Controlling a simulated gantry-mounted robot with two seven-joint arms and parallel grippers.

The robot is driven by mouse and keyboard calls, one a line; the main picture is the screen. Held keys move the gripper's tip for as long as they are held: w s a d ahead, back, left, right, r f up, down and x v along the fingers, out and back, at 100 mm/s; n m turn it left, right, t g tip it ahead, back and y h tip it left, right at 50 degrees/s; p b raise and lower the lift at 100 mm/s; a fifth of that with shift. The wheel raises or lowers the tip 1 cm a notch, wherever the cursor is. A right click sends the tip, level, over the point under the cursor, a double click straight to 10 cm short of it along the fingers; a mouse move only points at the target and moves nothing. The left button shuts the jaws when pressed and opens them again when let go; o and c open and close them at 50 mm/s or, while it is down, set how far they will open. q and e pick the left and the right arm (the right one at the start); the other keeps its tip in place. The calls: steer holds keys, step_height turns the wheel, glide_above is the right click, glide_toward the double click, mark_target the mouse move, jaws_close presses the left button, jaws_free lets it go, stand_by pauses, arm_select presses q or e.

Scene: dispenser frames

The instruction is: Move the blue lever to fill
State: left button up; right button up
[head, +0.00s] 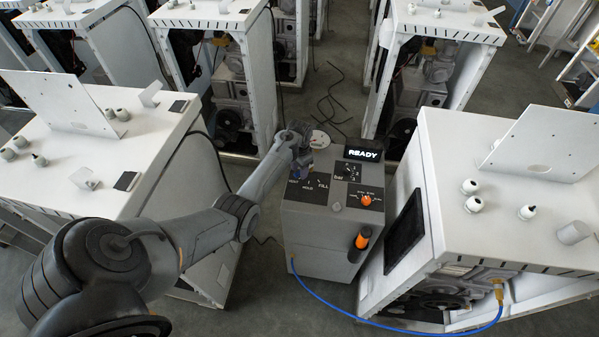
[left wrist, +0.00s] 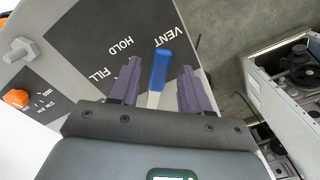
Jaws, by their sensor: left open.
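The blue lever (left wrist: 161,70) shows in the left wrist view, with a pale shaft below it. It stands over a dark plate (left wrist: 100,55) marked VENT, HOLD and FILL, close to the VENT word in the picture. My left gripper (left wrist: 160,68) is open, with one dark finger on each side of the lever. Gaps show between the lever and both fingers. In the head view my left gripper (head: 301,160) is at the back left of the grey dispenser (head: 325,242), at the VENT end of the plate, and mostly hides the lever. My right gripper is not in view.
The dispenser top has a lit READY display (head: 363,154) and an orange knob (head: 366,200). A blue hose (head: 345,312) runs right to a white cabinet (head: 450,190). Another white cabinet (head: 150,150) stands at left.

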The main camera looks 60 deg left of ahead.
arm_select(q)
steer(key=shift+c, duration=0.5)
jaws_close()
